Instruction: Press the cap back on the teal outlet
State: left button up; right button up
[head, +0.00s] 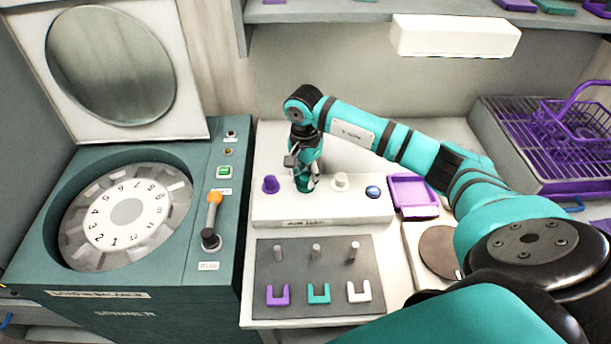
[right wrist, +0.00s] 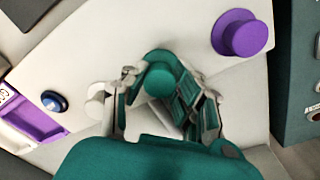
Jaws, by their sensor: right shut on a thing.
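A white outlet box (head: 320,210) on the bench carries a purple cap (head: 270,184), a teal piece (head: 302,188) and a white cap (head: 341,180) in a row. My right gripper (head: 307,181) points down over the teal place. In the right wrist view its fingers are around the teal cap (right wrist: 160,80), closed on it. A wider teal round part (right wrist: 157,57) shows behind the cap. The fingers hide much of the outlet, and I cannot tell whether the cap is fully seated. My left gripper is not in view.
A blue button (head: 373,192) is at the box's right end, beside a purple tray (head: 433,210). In front lies a dark mat (head: 338,270) with pegs and U-shaped clips. A spinner machine (head: 225,235) stands left; a purple basket (head: 570,128) is at the right.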

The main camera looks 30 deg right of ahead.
jog(key=shift+f, duration=0.1)
dwell(0.3)
jog(key=o, duration=0.9)
jog(key=shift+c, duration=0.2)
jog(key=shift+r, duration=0.35)
notch_tip(320, 180, up, 11)
jog(key=shift+r, duration=0.15)
jog(key=shift+w, duration=0.1)
